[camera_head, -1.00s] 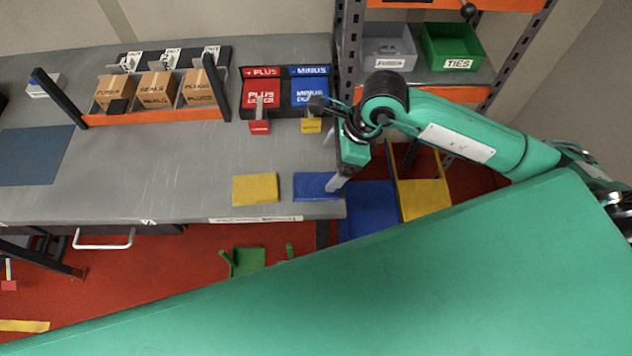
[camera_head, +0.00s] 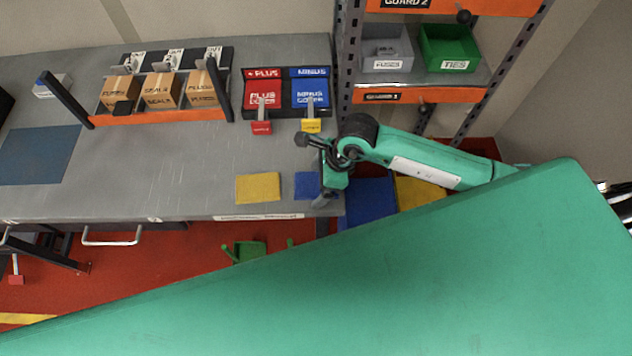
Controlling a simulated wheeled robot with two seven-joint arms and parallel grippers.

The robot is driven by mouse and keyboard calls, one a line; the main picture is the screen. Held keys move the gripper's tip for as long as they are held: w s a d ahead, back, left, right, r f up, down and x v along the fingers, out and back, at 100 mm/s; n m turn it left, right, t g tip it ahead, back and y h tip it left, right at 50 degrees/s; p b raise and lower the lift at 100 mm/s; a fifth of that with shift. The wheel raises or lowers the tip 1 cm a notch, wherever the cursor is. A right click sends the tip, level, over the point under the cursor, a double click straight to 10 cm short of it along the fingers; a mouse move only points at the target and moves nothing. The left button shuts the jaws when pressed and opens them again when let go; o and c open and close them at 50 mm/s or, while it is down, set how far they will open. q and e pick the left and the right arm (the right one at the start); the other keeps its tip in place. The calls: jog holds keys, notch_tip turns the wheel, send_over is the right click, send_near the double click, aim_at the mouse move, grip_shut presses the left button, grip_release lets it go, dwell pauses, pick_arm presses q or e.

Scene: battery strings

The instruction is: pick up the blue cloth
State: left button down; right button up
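The blue cloth (camera_head: 305,184) lies flat near the front right corner of the grey workbench, just right of the yellow cloth (camera_head: 258,188). My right gripper (camera_head: 325,199) points down at the blue cloth's right side and hides part of it. Whether its fingers touch the cloth, and whether they are open or shut, I cannot tell at this size and angle. My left gripper is not in view.
A rack with small boxes (camera_head: 160,92) and the red PLUS (camera_head: 262,92) and blue MINUS (camera_head: 310,92) holders stand at the bench's back. A shelf post (camera_head: 345,60) rises close behind my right arm. Blue (camera_head: 370,200) and yellow (camera_head: 418,191) bins stand right of the bench.

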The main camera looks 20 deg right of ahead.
jog(key=c, duration=1)
jog(key=shift+r, duration=0.15)
jog(key=shift+c, duration=0.2)
notch_tip(320, 180, up, 20)
jog(key=b, duration=0.4)
